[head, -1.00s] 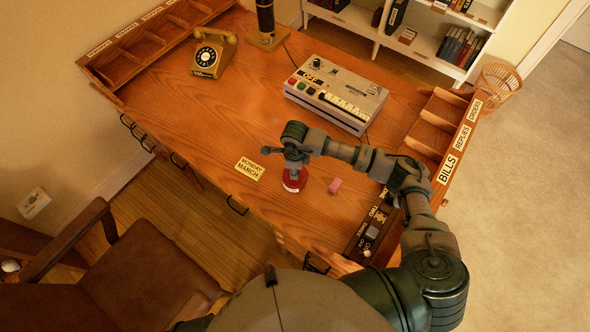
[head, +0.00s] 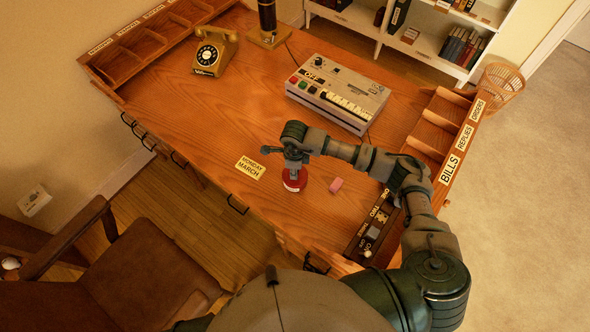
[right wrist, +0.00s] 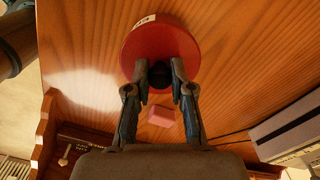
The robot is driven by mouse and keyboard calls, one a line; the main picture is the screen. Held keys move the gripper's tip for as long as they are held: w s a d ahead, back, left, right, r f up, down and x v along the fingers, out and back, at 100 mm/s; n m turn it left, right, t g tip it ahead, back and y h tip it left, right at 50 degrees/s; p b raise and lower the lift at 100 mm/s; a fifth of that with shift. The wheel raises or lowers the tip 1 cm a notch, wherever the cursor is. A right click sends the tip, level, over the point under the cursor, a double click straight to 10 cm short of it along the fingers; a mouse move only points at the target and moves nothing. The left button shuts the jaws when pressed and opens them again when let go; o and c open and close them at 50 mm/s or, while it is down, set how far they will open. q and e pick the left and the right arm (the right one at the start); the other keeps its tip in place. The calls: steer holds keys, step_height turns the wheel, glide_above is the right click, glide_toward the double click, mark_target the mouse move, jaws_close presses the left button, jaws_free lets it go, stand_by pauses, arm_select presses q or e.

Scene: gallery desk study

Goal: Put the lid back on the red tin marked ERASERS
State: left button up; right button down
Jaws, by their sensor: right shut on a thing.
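My right gripper (head: 293,165) points down over the red tin (head: 294,186) near the desk's front edge. In the right wrist view the gripper (right wrist: 160,75) is shut on the dark knob of the round red lid (right wrist: 185,45). The lid covers most of the tin from above. Part of a white label (right wrist: 145,20) shows at its far edge, too small to read fully. The lid lies on or very close above the tin; I cannot tell whether they touch all round. My left gripper is not in view.
A pink eraser (head: 336,184) lies right of the tin. A MONDAY MARCH card (head: 250,168) lies to its left. A grey machine (head: 338,93) and a yellow telephone (head: 214,52) stand farther back. A dark switch panel (head: 374,226) is at the right. The desk's middle is clear.

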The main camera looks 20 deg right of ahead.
steer(key=shift+c, duration=2.3)
jaws_free()
steer(key=shift+r+p, duration=2)
steer(key=shift+r, duration=1.55)
jaws_close()
